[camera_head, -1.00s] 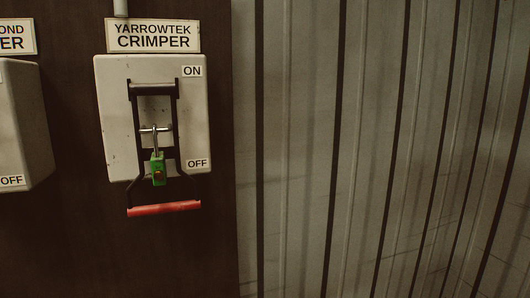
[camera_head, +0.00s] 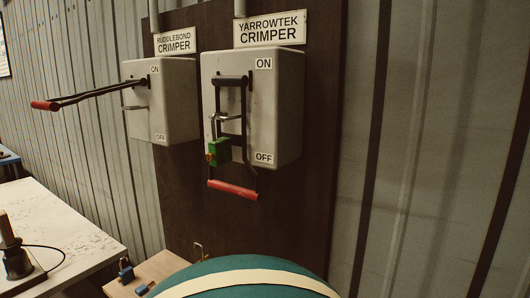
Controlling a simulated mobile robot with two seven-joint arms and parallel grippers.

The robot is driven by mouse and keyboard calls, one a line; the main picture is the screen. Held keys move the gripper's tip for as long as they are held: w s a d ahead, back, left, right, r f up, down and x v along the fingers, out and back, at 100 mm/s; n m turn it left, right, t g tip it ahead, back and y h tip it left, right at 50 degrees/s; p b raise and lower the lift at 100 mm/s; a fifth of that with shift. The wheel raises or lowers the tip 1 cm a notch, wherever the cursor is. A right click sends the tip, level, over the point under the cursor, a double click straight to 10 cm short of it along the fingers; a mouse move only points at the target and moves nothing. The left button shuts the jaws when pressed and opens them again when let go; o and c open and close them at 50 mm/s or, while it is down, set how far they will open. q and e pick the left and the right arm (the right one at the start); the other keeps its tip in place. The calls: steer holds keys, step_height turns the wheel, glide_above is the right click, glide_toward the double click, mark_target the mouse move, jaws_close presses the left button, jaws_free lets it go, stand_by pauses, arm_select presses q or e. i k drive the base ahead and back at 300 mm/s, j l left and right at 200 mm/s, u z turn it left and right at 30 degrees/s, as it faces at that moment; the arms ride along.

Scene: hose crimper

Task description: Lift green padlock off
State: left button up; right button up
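The green padlock (camera_head: 219,153) hangs on the Yarrowtek crimper switch box (camera_head: 285,115), at the front of the box below the middle of the lever. Its shackle (camera_head: 221,118) appears to pass around the metal hasp there; I cannot tell if it is open or closed. The black lever with its red handle (camera_head: 232,190) points down, by the OFF label (camera_head: 263,157). The ON label (camera_head: 264,64) is above. Neither of my grippers is in view.
The Ruddlebond crimper box (camera_head: 178,105) is to the left, its red-handled lever (camera_head: 45,105) sticking out leftward. Blue padlocks (camera_head: 126,271) lie on a wooden surface (camera_head: 158,266) below. A white table (camera_head: 55,225) stands at lower left. The corrugated wall right is clear.

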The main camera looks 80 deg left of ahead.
mark_target(220, 150)
steer(key=i+l+u, duration=0.15)
steer(key=u, duration=0.3)
steer(key=l+u, duration=0.2)
steer(key=u, duration=0.25)
steer(key=i+l+u, duration=0.15)
steer(key=u, duration=0.35)
steer(key=k+l, duration=0.05)
steer(key=l, duration=0.05)
